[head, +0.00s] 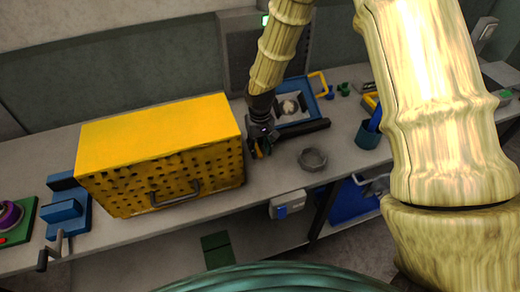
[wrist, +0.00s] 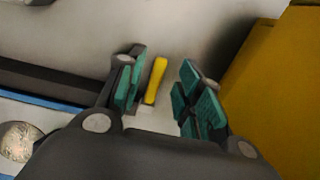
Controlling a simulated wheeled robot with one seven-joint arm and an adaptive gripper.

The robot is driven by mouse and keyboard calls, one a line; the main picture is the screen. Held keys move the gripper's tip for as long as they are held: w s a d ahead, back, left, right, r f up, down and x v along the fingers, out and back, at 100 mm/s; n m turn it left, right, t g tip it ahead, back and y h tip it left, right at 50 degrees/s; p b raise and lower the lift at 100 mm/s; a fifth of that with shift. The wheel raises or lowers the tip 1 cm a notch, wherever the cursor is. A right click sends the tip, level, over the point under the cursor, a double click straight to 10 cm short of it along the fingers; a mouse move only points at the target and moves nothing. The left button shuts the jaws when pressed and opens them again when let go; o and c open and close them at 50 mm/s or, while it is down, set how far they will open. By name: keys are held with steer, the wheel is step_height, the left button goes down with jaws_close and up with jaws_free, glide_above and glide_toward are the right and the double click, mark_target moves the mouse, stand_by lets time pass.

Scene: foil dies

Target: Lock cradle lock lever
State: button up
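The blue cradle (head: 321,97) stands on the bench, with a pale roundish piece (head: 290,106) inside it. A dark bar (head: 306,131) lies along its front side, and it also shows in the wrist view (wrist: 45,82). A short yellow lever (wrist: 155,80), which looks like the lock lever, shows near the bar's end in the wrist view. My gripper (head: 261,150) points down at the bench between the cradle and the yellow box. In the wrist view my gripper (wrist: 164,92) is open, its teal pads either side of the lever. The lever is closer to the left pads; contact cannot be told.
A large perforated yellow box (head: 160,150) stands close on the left, and its side fills the right of the wrist view (wrist: 275,95). A grey round dish (head: 313,159) sits right of my gripper. A blue cup (head: 368,136) stands farther right.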

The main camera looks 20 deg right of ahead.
steer(key=shift+f, duration=1.05)
steer(key=shift+c, duration=0.4)
jaws_close()
